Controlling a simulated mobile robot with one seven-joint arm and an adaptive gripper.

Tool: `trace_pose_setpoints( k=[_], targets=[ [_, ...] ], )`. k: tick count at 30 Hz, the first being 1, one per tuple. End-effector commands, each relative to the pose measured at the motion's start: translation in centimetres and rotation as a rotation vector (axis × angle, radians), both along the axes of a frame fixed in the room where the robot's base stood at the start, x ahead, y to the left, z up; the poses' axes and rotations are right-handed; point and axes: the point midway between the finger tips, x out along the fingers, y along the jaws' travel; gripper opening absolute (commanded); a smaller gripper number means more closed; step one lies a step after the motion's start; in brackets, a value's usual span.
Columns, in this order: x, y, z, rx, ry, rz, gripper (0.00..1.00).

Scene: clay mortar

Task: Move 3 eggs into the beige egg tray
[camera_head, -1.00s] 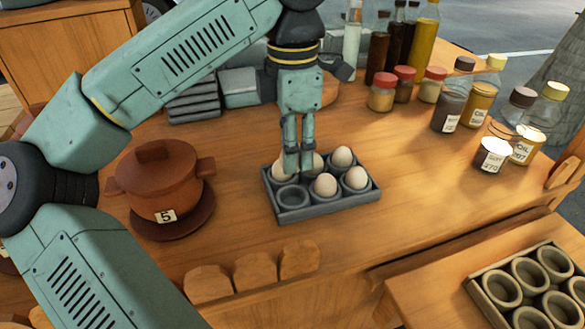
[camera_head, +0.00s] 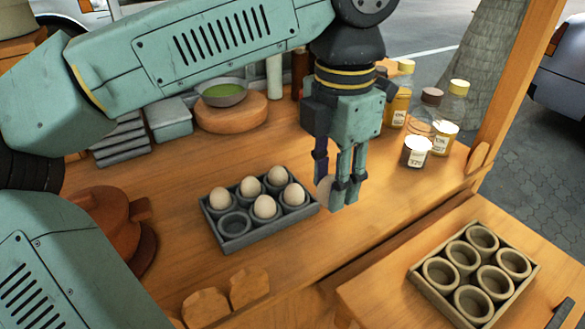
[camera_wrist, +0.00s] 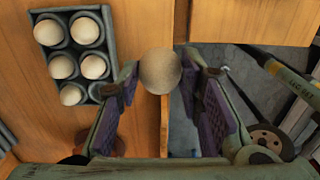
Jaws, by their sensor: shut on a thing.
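A grey egg tray (camera_head: 240,243) stands on the wooden counter, with several white eggs (camera_head: 265,207) in its cups and one empty cup at its front left. It also shows at the upper left of the wrist view (camera_wrist: 40,16). My gripper (camera_head: 338,196) is shut on an egg (camera_head: 323,190), above the counter just right of the grey tray. In the wrist view the held egg (camera_wrist: 160,71) sits between the fingertips. The beige egg tray (camera_head: 416,283) stands on a lower wooden surface at the right, and its cups are empty.
A brown pot (camera_head: 105,220) stands at the left of the counter. A green-filled bowl (camera_head: 222,93) sits on a round board at the back. Bottles and jars (camera_head: 415,152) stand behind my gripper.

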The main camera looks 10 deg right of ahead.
Motion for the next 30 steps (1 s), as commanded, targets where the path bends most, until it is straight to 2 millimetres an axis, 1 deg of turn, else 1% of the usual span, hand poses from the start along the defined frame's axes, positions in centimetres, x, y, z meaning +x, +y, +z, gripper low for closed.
trace_pose_setpoints(
  k=[1, 3, 14, 18, 24, 30],
  targets=[
    [-0.5, -1.0, -0.1, 0.003, -0.002, -0.004, 0.24],
    [-1.2, -2.2, -0.4, 0.003, -0.001, -0.005, 0.24],
    [-4.7, -8.3, -2.0, 0.001, -0.001, -0.006, 0.24],
    [-6.0, -10.6, -3.1, 0.001, 0.001, -0.007, 0.24],
    [-7.7, -13.8, -4.6, 0.000, 0.001, -0.005, 0.24],
    [-9.0, -16.1, -5.8, 0.001, 0.000, -0.002, 0.24]
  ],
)
